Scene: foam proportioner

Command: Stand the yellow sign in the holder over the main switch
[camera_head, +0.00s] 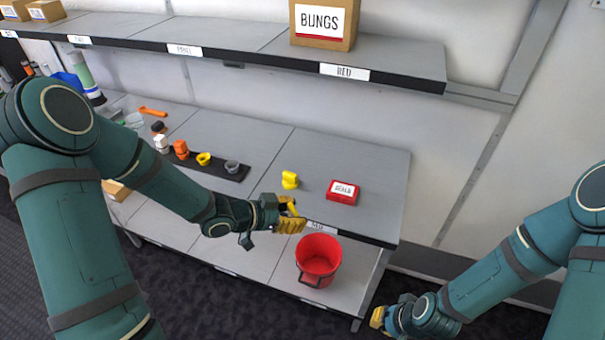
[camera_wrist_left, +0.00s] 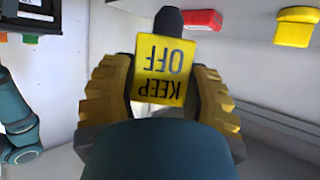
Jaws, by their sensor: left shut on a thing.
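The yellow sign (camera_wrist_left: 165,68), printed KEEP OFF and upside down in the left wrist view, is between the ribbed yellow fingers of my left gripper (camera_wrist_left: 163,95). In the head view my left gripper (camera_head: 290,217) is shut on it, near the front edge of the worktop; the sign is mostly hidden there. A dark rounded thing (camera_wrist_left: 168,20) shows just beyond the sign; I cannot tell what it is. My right gripper (camera_head: 378,317) is low at the bottom right, clear of the bench; its fingers are too small to judge. I cannot make out the holder or main switch.
A yellow piece (camera_head: 290,180) and a red labelled box (camera_head: 342,192) stand on the worktop behind my left gripper. A red bucket (camera_head: 318,258) stands on the lower shelf. A dark strip (camera_head: 210,164) with small fittings lies left. The upper shelf (camera_head: 390,62) carries a BUNGS box (camera_head: 323,22).

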